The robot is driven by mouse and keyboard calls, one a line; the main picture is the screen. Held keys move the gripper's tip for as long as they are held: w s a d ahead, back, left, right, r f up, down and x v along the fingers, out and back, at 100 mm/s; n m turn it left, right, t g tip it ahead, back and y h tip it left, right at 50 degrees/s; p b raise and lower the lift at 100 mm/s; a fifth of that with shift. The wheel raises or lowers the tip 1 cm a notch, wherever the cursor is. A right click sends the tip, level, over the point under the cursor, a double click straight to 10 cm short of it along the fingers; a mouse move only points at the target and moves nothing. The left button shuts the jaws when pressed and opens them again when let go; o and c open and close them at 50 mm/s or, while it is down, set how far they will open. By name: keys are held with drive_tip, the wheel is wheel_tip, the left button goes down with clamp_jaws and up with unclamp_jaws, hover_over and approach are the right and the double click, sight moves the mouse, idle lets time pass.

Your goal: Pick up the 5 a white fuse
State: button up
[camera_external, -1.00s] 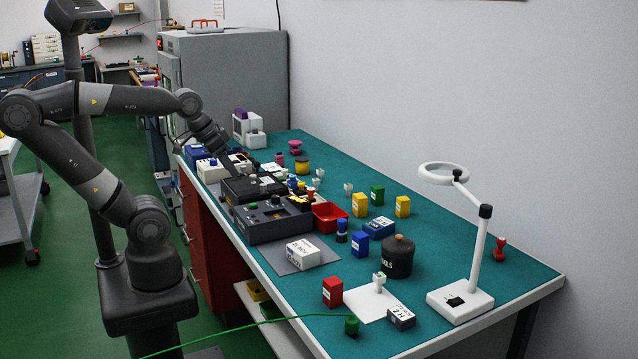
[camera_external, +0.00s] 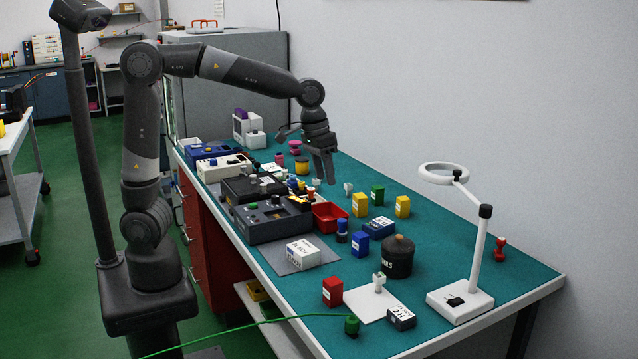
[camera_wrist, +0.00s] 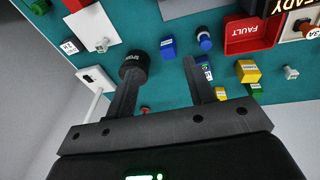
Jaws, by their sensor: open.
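My gripper (camera_external: 324,183) is open and empty, pointing down above the far middle of the bench. In the wrist view my gripper (camera_wrist: 164,68) has its two fingers wide apart with only bench between them. A small white fuse-like piece (camera_external: 348,188) stands on the mat just right of the fingers; a similar white piece (camera_wrist: 291,72) shows right of the fingers in the wrist view. Another white piece (camera_external: 380,279) with a green mark stands on the white card (camera_external: 372,304). I cannot read which is 5 A.
Yellow (camera_external: 360,204) and green (camera_external: 377,195) blocks, a red tray (camera_external: 330,216), a black pot (camera_external: 398,258) and a magnifier lamp (camera_external: 460,300) stand on the bench. Black instruments (camera_external: 268,219) line the left side.

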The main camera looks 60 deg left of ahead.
drive_tip(key=w+d+f+g, duration=0.1)
drive_tip(key=w+d+f, duration=0.1)
drive_tip(key=d, duration=0.3)
drive_tip(key=w+d+f, duration=0.2)
drive_tip(key=d+f, duration=0.1)
drive_tip(key=d, duration=0.2)
drive_tip(key=y, duration=0.1)
hover_over(380, 275)
drive_tip(key=shift+m+g, duration=0.3)
drive_tip(key=f, duration=0.6)
drive_tip(key=a+f, duration=0.1)
drive_tip(key=f, duration=0.3)
drive_tip(key=shift+w, duration=0.1)
drive_tip(key=shift+d+f, duration=0.2)
drive_tip(key=shift+f, duration=1.4)
drive_tip(key=shift+d+f, duration=0.2)
drive_tip(key=shift+f, duration=1.4)
drive_tip(key=c, duration=1.1)
